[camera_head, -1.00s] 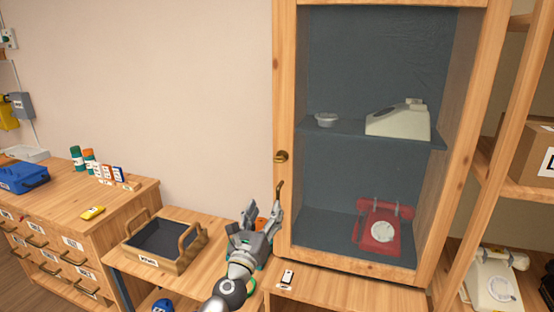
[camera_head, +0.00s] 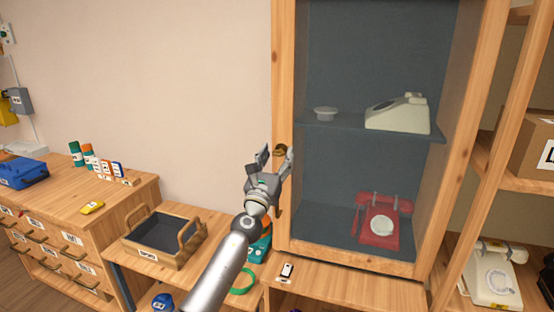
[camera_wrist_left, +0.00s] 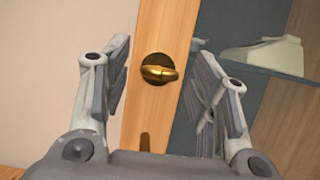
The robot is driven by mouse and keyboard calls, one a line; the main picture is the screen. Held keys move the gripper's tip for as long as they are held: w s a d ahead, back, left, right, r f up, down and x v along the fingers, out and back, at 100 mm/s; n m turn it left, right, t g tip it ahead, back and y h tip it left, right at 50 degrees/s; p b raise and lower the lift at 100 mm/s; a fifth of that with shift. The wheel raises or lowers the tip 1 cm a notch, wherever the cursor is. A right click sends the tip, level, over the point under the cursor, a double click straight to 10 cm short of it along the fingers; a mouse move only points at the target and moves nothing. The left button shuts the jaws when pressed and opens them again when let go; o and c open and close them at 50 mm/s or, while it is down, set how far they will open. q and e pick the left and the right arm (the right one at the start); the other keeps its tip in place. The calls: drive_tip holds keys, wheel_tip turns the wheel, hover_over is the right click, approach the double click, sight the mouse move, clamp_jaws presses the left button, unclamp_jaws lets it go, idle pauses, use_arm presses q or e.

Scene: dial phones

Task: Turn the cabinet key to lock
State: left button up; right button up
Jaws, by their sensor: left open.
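The cabinet (camera_head: 481,120) has a wooden frame around a glass front, and it looks closed. Its brass key (camera_head: 280,150) sits on the left stile; in the left wrist view the key (camera_wrist_left: 159,71) shows on a dark round plate, its bow lying roughly level. My left gripper (camera_head: 275,155) is open just in front of the key. In the left wrist view its two fingers (camera_wrist_left: 157,90) stand apart on either side of the key, touching nothing that I can see. The cabinet handle (camera_head: 279,205) is partly hidden behind the gripper. My right gripper is not in view.
Inside the cabinet are a red phone (camera_head: 379,228), a cream phone (camera_head: 398,115) and a small round dish (camera_head: 325,113). A wooden tray (camera_head: 185,262) stands on the lower table to the left. The wall left of the cabinet is bare.

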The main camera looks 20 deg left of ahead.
use_arm(q)
drive_tip(key=shift+w+r, duration=0.1)
drive_tip(key=shift+w, duration=0.1)
drive_tip(key=c, duration=1)
